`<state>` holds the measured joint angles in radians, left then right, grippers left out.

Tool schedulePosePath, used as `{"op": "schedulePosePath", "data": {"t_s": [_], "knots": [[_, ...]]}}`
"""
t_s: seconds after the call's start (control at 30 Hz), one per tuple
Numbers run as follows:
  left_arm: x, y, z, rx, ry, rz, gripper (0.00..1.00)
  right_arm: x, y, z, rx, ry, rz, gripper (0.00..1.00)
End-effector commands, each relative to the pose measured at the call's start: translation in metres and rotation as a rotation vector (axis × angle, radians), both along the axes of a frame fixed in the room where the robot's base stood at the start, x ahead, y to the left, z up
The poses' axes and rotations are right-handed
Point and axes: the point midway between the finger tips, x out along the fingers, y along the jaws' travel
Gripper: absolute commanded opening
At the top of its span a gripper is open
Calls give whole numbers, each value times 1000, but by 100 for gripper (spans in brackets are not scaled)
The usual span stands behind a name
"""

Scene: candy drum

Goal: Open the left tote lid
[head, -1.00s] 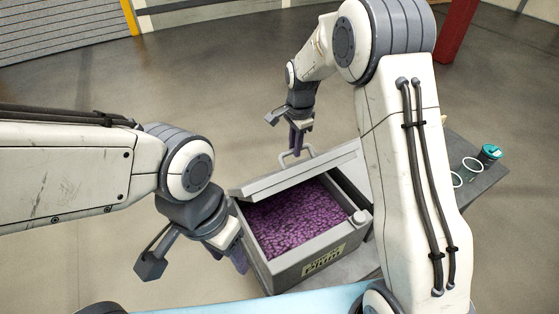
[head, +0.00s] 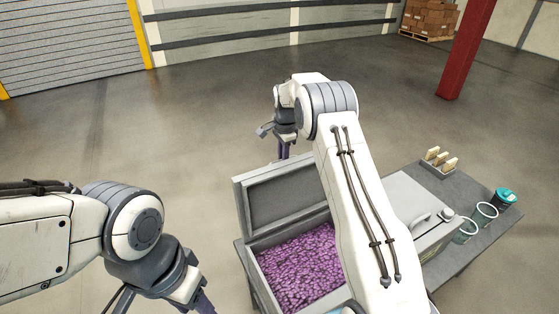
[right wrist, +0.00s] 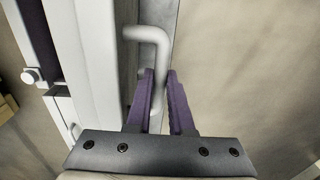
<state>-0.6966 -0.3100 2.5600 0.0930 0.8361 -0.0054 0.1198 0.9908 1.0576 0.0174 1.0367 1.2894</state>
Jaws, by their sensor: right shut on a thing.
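The left tote (head: 256,281) is grey and full of purple candy (head: 300,268). Its lid (head: 285,193) stands steeply raised at the tote's back, with its inner face showing. My right gripper (head: 284,152) is behind the lid's top edge. In the right wrist view, the purple fingers of my right gripper (right wrist: 160,100) are shut on the lid's bent grey handle (right wrist: 150,38). My left gripper (head: 204,303) hangs at the bottom, left of the tote and apart from it. Its fingertips are cut off by the frame edge. My right arm hides the tote's right side.
A second, closed tote (head: 402,195) with a handle (head: 420,220) stands to the right on the grey table (head: 465,240). Two clear cups (head: 486,212), a teal-lidded cup (head: 507,197) and a small rack (head: 440,168) stand beyond it. The floor behind the table is clear.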

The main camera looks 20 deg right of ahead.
Motion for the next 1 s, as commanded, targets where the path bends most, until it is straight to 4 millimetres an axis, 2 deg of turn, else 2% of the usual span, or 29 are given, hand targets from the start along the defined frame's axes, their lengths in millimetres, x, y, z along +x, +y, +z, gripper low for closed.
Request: {"op": "schedulePosePath", "data": {"t_s": [0.53, 0.57, 0.6, 0.63, 1.0], "knots": [[0, 0, 2, 0, 0, 0, 50, 3, -3, -4, 4, 9, -7, 0], [0, 0, 2, 0, 0, 0, 50, 3, -3, -4, 4, 9, -7, 23], [0, 0, 2, 0, 0, 0, 50, 3, -3, -4, 4, 8, -7, 39], [0, 0, 2, 0, 0, 0, 50, 3, -3, -4, 3, 8, -7, 50], [0, 0, -1, 0, 0, 0, 50, 5, -3, 0, 1, 0, -5, 50]]}}
